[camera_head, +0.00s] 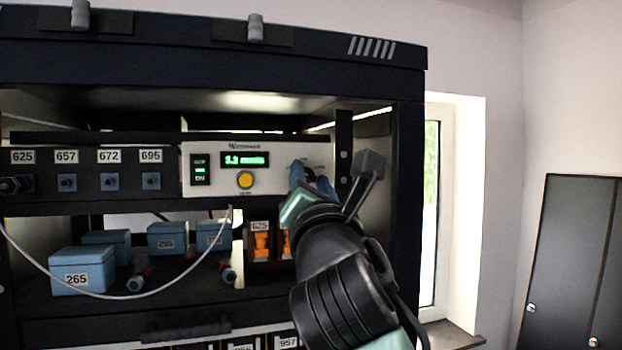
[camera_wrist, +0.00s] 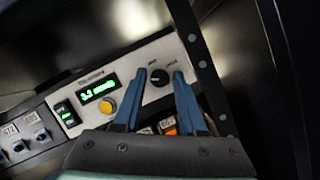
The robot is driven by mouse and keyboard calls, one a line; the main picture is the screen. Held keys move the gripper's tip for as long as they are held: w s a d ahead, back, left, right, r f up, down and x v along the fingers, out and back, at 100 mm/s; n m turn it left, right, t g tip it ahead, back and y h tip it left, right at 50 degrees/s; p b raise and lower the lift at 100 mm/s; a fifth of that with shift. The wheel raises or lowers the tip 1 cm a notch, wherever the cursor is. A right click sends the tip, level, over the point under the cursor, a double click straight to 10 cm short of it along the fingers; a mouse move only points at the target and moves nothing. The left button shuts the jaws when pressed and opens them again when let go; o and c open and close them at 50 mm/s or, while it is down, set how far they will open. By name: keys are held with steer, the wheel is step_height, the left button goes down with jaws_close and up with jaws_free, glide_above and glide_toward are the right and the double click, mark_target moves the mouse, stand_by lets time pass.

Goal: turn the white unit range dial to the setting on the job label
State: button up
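The white unit (camera_head: 215,153) sits in the rack, with a green lit display (camera_head: 244,160), a yellow button (camera_head: 245,180) and a rocker switch (camera_head: 200,170). Its range dial (camera_wrist: 159,77) is a black round knob, seen in the wrist view with small markings around it too blurred to read. My gripper (camera_head: 312,177) is in front of the unit's right end and hides most of the dial in the head view. In the wrist view its blue fingers (camera_wrist: 160,73) are apart, one on each side of the dial; contact cannot be told. I cannot make out a job label.
Numbered connectors (camera_head: 67,181) line the dark panel left of the unit. Blue boxes (camera_head: 82,272), a white cable (camera_head: 60,279) and orange parts (camera_head: 261,244) are on the shelf below. A rack post (camera_head: 343,160) stands close to the right of my gripper.

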jaws_close()
steer(key=shift+m, duration=0.3)
steer(key=m+h, duration=0.1)
steer(key=m, duration=0.2)
steer(key=m+g+h, duration=0.1)
steer(key=m+h, duration=0.1)
steer(key=m, duration=0.1)
steer(key=shift+a+r+m+p, duration=0.15)
steer(key=shift+r+m+p, duration=0.05)
steer(key=shift+m+p, duration=0.2)
steer(key=m+g+p, duration=0.2)
steer(key=m, duration=0.4)
steer(key=shift+g, duration=0.3)
steer(key=shift+o, duration=2)
jaws_free()
steer(key=shift+h, duration=0.4)
steer(key=shift+s, duration=0.1)
